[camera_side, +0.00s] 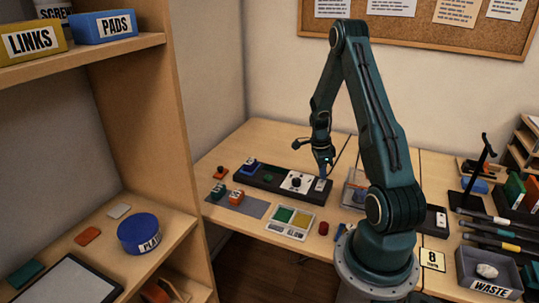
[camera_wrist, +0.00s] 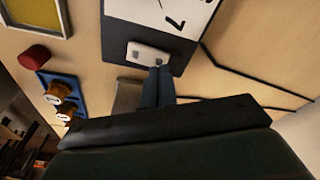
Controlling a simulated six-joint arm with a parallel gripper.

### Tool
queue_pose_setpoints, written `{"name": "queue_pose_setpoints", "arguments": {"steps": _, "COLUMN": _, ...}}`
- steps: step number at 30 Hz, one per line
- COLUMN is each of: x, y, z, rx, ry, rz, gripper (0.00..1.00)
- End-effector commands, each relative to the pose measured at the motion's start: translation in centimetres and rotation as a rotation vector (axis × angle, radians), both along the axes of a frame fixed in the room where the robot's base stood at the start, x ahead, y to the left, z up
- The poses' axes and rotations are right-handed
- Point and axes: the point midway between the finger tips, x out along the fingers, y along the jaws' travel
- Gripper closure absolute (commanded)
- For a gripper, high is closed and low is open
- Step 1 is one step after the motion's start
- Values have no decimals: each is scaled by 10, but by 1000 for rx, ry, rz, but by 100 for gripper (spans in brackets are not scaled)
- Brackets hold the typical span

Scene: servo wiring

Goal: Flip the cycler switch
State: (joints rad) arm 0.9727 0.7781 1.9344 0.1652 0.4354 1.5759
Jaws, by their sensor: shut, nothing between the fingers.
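The long dark panel (camera_side: 268,180) lies on the table and carries a light switch plate (camera_side: 320,185) at its right end, likely the cycler switch. In the wrist view the same white plate (camera_wrist: 147,53) sits on the dark panel, with small dark marks on it. My gripper (camera_side: 323,171) is over that end of the panel, just above the plate. In the wrist view the fingers (camera_wrist: 158,72) are together and empty, their tips at the plate's lower edge. I cannot tell whether they touch it. The switch's position is too small to read.
A white dial plate with a dark knob (camera_side: 296,181) sits beside the switch plate. In the wrist view, a black cable (camera_wrist: 255,75) runs right from the panel.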

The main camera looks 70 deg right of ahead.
Motion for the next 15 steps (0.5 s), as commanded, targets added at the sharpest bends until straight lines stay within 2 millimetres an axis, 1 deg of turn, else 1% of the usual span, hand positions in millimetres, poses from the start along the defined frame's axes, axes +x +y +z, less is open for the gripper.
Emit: {"name": "queue_pose_setpoints", "arguments": {"steps": 15, "x": 0, "y": 0, "z": -6, "rx": 0, "ry": 0, "rz": 0, "gripper": 100}}
